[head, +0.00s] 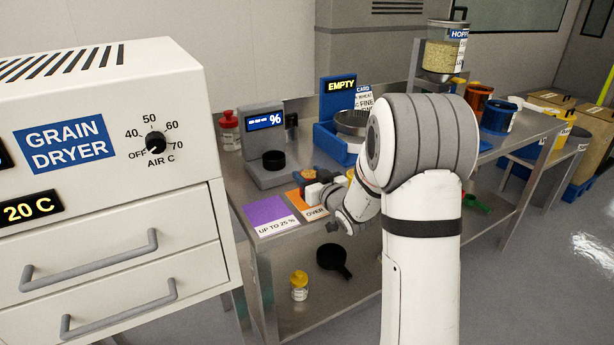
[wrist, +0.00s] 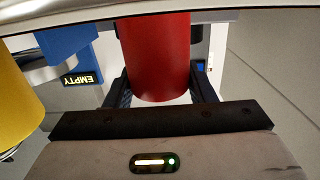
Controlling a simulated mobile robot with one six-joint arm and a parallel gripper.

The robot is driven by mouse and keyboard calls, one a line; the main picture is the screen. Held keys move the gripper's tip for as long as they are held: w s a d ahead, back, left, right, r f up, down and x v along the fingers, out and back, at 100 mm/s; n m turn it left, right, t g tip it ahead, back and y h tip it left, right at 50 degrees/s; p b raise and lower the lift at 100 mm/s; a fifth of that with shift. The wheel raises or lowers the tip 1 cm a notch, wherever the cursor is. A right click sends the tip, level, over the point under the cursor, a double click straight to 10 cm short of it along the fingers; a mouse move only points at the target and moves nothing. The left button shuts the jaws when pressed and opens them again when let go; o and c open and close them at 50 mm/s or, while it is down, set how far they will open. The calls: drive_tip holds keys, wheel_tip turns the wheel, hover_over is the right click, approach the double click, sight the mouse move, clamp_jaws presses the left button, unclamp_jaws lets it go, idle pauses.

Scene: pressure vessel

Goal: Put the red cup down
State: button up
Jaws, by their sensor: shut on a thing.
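The red cup (wrist: 155,50) fills the upper middle of the wrist view, between the two dark fingers of my gripper (wrist: 162,92). The gripper is shut on it. The cup's far end runs up to the picture's top edge, and I cannot tell what lies under it. In the head view my arm hides much of the gripper area over the bench, and I cannot make out the cup clearly there.
A yellow cup-like thing (wrist: 15,110) is close by on the left. The steel bench holds a purple card (head: 268,213), an orange card (head: 303,203), a grey meter (head: 262,150) and a blue EMPTY scale (head: 330,137). The grain dryer (head: 110,160) stands left.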

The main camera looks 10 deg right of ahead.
drive_tip(key=shift+f, duration=0.2)
drive_tip(key=o, duration=1.1)
drive_tip(key=shift+r, duration=0.1)
drive_tip(key=shift+r, duration=0.15)
drive_tip(key=s+d+f+m+g+h, duration=0.1)
drive_tip(key=s+d+m+g+h, duration=0.2)
drive_tip(key=s, duration=0.7)
drive_tip(key=s+d+g+h, duration=0.3)
drive_tip(key=s+g, duration=0.1)
drive_tip(key=s, duration=0.7)
drive_tip(key=s+a+g, duration=0.3)
drive_tip(key=s, duration=0.5)
drive_tip(key=s+a+g+y, duration=0.1)
drive_tip(key=s+a+g, duration=0.2)
drive_tip(key=s, duration=0.5)
drive_tip(key=shift+s+a+f+g+b, duration=0.3)
drive_tip(key=shift+s+g+b, duration=0.05)
drive_tip(key=shift+g, duration=0.35)
